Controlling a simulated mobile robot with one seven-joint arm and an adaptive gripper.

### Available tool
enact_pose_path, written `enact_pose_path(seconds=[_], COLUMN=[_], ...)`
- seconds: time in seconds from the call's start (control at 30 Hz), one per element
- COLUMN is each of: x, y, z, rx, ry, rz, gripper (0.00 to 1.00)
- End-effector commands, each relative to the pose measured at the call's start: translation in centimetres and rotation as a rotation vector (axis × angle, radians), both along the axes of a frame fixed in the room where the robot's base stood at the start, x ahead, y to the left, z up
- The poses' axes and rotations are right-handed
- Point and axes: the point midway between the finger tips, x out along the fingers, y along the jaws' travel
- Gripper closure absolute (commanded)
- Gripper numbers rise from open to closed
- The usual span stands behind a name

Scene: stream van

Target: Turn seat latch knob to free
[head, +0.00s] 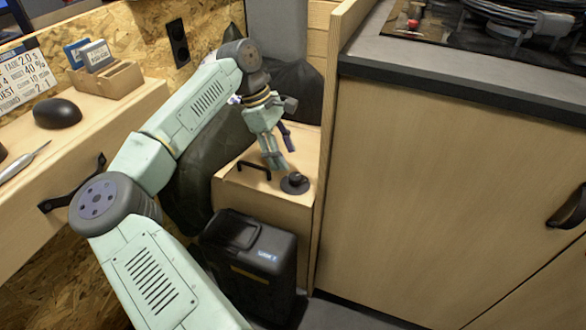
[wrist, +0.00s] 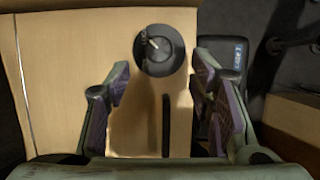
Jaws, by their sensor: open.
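The seat latch knob (head: 295,183) is a black round base with a small raised grip on the light wooden seat box top (head: 232,190). In the wrist view the knob (wrist: 158,48) is beyond the fingertips, between the lines of the two fingers, with a pale mark on its grip. My gripper (head: 280,160) is open and empty, above the box top and close to the knob. In the wrist view its fingers (wrist: 160,85) are spread wide. I cannot tell the exact height over the knob.
A black bar handle (head: 254,167) is on the box top beside the knob. A black bin-like case (head: 250,260) stands in front of the box. A wooden panel (head: 335,120) and cabinet (head: 440,190) rise at the right. A desk (head: 70,130) is at the left.

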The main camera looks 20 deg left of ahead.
Motion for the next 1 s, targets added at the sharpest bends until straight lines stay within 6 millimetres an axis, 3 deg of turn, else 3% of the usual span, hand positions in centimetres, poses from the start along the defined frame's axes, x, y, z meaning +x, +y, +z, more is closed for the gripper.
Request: enact_pose_path(seconds=[0.2, 0.4, 0.73, 1.0], x=[-0.1, -0.1, -0.1, -0.1], y=[-1.5, -2.3, -2.4, -2.4], z=[-3.7, -5.4, -5.7, -5.7], rx=[-0.001, 0.0, 0.0, 0.0], ry=[0.0, -0.001, -0.001, -0.001], rz=[0.0, 0.0, 0.0, 0.0], gripper=[0.51, 0.51, 0.51, 0.69])
